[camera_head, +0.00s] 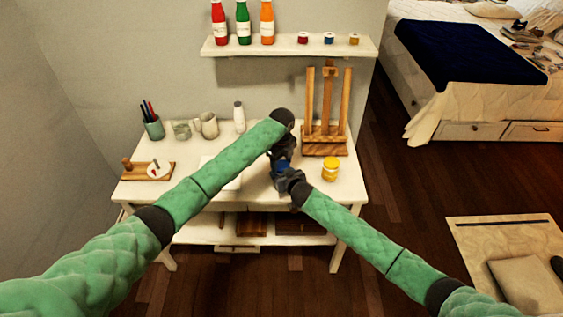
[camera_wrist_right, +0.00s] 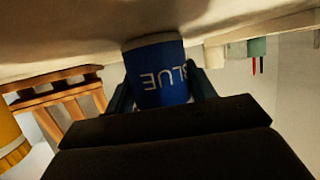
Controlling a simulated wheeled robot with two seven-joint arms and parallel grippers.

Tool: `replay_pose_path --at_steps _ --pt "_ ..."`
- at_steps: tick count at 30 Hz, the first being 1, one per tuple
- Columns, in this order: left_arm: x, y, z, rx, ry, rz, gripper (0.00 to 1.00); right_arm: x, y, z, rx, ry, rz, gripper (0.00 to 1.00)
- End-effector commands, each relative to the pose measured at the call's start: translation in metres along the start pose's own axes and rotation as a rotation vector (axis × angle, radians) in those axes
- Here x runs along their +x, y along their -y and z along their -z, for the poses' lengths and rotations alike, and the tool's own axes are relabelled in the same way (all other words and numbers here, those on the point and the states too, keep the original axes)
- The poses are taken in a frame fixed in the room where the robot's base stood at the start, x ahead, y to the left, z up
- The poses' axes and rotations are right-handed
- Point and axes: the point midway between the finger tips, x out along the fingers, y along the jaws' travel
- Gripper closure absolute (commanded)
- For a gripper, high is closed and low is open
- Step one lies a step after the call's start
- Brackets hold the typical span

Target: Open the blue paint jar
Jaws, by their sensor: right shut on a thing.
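The blue paint jar (camera_head: 281,165) is on the white table, mostly covered by my two grippers in the head view. In the right wrist view the blue jar (camera_wrist_right: 163,80) appears upside down, its "BLUE" label between my fingers. My right gripper (camera_head: 284,180) is shut around the jar's side; its fingers also show in the wrist view (camera_wrist_right: 162,88). My left gripper (camera_head: 283,155) points down right over the jar's top. Its fingertips are too small and dark to tell open from shut. The jar's lid is hidden in both views.
A yellow jar (camera_head: 331,169) stands close to the right, with a wooden easel (camera_head: 326,130) behind. A white bottle (camera_head: 240,116), mug (camera_head: 208,125) and pen cup (camera_head: 153,127) stand at the back left. A shelf (camera_head: 290,47) with bottles hangs above.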

Motion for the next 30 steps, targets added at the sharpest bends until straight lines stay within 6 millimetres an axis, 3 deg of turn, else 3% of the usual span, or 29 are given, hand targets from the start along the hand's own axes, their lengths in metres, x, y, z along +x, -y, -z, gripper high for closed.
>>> replay_pose_path --at_steps 1,5,13,22,30 --pt "0.0000 0.0000 0.0001 0.000 0.000 0.000 0.51 0.0000 -0.0001 -0.0001 0.000 0.000 0.000 1.00" --pt "-0.0001 0.0001 0.0001 0.000 0.000 0.000 0.73 0.0000 -0.0001 -0.0001 0.000 0.000 0.000 1.00" --pt "-0.0001 0.0001 0.0003 -0.009 0.000 0.000 0.75 0.0000 0.0000 -0.0001 0.000 0.000 0.000 1.00" --pt "-0.0001 0.0003 0.0013 -0.257 -0.002 0.000 0.75 0.0000 0.0002 -0.0001 0.000 0.000 0.000 1.00" --pt "-0.0003 0.0003 0.0008 -0.295 0.000 0.000 0.75 0.0000 0.0005 -0.0001 0.000 0.000 0.001 1.00"
